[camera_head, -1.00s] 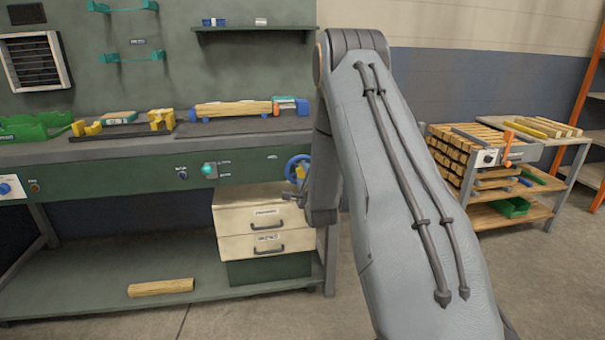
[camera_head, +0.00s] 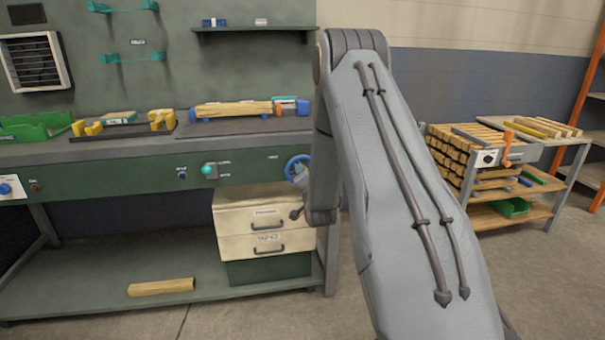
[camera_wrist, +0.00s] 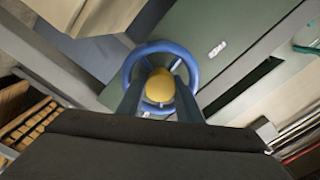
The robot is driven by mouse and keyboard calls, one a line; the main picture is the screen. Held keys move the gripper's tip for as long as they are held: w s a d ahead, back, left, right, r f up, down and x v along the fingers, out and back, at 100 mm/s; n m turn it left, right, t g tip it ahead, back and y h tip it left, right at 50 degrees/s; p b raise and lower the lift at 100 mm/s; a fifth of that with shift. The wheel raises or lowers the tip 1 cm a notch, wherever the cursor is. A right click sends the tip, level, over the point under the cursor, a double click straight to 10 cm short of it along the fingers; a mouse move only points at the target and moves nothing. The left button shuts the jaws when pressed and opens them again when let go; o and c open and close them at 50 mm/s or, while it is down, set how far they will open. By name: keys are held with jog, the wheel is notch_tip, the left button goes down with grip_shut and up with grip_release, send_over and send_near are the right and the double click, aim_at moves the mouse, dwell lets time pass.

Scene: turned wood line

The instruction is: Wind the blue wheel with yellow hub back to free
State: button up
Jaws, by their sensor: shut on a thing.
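The blue wheel with yellow hub (camera_head: 297,167) is on the front of the green bench, at its right end, partly hidden by my arm. In the wrist view the wheel (camera_wrist: 131,67) shows nearly face-on as a blue ring, with the round yellow hub (camera_wrist: 160,86) at its middle. My gripper (camera_wrist: 158,76) is at the wheel, its two dark fingers reaching over the ring on either side of the hub. It is shut on the wheel. The exact contact at the fingertips is hard to make out. Any free mark by the wheel is too small to read.
White drawers (camera_head: 262,220) stand below the wheel. A rack of wood (camera_head: 455,165) stands to the right of my arm. The floor in front is clear.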

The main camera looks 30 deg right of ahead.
jog(key=n, duration=0.6)
jog(key=shift+n, duration=0.3)
jog(key=n, duration=0.6)
jog(key=shift+a, duration=0.15)
jog(key=n, duration=0.5)
jog(key=shift+n+b, duration=0.4)
jog(key=n, duration=0.5)
jog(key=shift+f, duration=0.1)
jog(key=shift+n, duration=0.4)
jog(key=o, duration=0.8)
jog(key=shift+a, duration=0.1)
jog(key=shift+c, duration=0.2)
